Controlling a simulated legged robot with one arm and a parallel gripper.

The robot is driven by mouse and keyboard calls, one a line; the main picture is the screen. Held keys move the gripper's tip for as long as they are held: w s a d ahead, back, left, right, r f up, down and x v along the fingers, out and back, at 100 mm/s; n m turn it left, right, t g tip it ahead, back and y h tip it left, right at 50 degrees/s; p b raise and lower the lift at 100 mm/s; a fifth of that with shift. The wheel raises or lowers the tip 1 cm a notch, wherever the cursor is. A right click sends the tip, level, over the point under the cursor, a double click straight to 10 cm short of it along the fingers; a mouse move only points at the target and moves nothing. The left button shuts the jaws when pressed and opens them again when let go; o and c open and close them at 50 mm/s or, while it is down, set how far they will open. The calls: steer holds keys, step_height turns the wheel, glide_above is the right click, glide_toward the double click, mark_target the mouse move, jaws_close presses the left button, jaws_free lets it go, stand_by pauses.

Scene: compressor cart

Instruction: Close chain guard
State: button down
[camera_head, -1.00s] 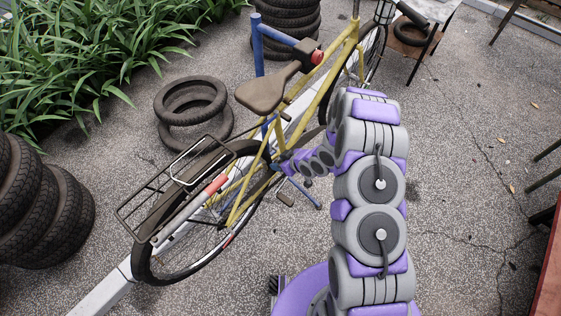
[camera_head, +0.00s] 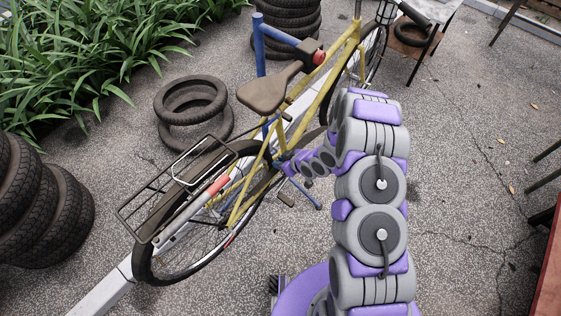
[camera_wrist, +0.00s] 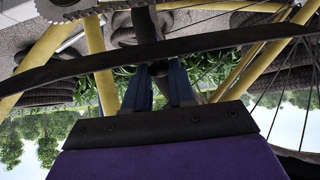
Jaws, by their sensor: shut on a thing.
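A yellow bicycle (camera_head: 300,107) stands in a blue repair stand (camera_head: 259,45). My arm reaches in from the right, and my gripper (camera_head: 281,166) is at the frame near the crank, below the brown saddle (camera_head: 262,93). In the wrist view, which looks upside down, a long dark curved band, the chain guard (camera_wrist: 235,49), crosses in front of the yellow tubes. The blue fingers of my gripper (camera_wrist: 158,85) reach up to this band and are shut on it. The exact contact is partly hidden. A toothed chainring (camera_wrist: 67,8) shows at the top left, beside the band.
A rear rack (camera_head: 165,190) sits over the back wheel. Loose tires (camera_head: 192,110) lie behind the bicycle, and stacked tires (camera_head: 40,205) stand at left. A pedal (camera_head: 286,200) hangs below my gripper. The paving at right is mostly clear.

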steer(key=shift+d+f, duration=0.1)
steer(key=shift+d, duration=0.05)
steer(key=s+d+f+t+y, duration=0.1)
steer(key=t+y, duration=0.1)
steer(key=shift+s+d+f+y, duration=0.1)
steer(key=shift+d+y, duration=0.05)
steer(key=shift+y, duration=0.15)
step_height(320, 180, down, 6)
steer(key=s+d+t+y+b, duration=0.1)
steer(key=t+y+b, duration=0.5)
steer(key=y+b, duration=0.2)
steer(key=shift+s+d+b, duration=0.15)
steer(key=shift+d+b, duration=0.15)
steer(key=shift+b, duration=0.45)
steer(key=shift+t+y, duration=0.3)
steer(key=c, duration=1)
jaws_free()
steer(key=shift+d, duration=0.1)
